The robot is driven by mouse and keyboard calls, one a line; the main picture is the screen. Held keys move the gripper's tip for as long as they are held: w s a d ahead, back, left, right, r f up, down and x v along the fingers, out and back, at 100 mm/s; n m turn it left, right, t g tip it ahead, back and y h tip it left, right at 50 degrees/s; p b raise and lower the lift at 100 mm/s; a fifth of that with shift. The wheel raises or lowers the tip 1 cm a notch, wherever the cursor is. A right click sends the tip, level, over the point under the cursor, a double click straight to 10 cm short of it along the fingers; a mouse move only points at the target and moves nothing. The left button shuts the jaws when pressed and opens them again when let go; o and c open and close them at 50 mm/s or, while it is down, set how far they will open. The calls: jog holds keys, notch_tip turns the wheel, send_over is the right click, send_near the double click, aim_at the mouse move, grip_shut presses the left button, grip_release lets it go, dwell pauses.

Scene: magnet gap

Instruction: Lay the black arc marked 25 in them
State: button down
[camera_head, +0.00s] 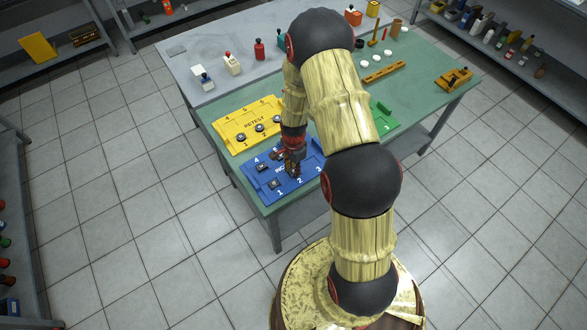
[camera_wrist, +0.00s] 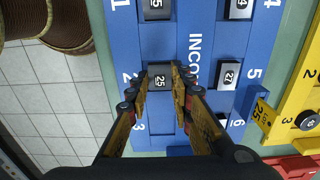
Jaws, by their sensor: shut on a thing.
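My gripper (camera_wrist: 159,80) is shut on a black arc marked 25 (camera_wrist: 159,83), beside the number 2 on the blue board (camera_wrist: 180,40). I cannot tell whether the arc rests on the board or is just above it. Another dark piece marked 25 (camera_wrist: 155,8) sits by number 1. Pieces marked 24 (camera_wrist: 238,8) and 27 (camera_wrist: 228,72) sit by numbers 4 and 5. A yellow tag marked 25 (camera_wrist: 263,115) is at the board's edge near 6. In the head view, my gripper (camera_head: 295,170) is over the blue board (camera_head: 260,191), hiding part of it.
The yellow RETEST board (camera_head: 235,117) holds several round-faced pieces in its near row. A green board (camera_head: 384,117) is partly hidden behind my arm. Small bottles, including a red one (camera_head: 259,49), stand at the table's back. A wooden strip (camera_head: 384,72) lies farther right.

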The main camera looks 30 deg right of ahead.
dwell(0.7)
jog(key=c, duration=1.5)
grip_release()
jog(key=c, duration=0.5)
jog(key=shift+r+p, duration=1.35)
jog(key=shift+r, duration=0.85)
jog(key=shift+o, duration=1.2)
jog(key=o, duration=0.3)
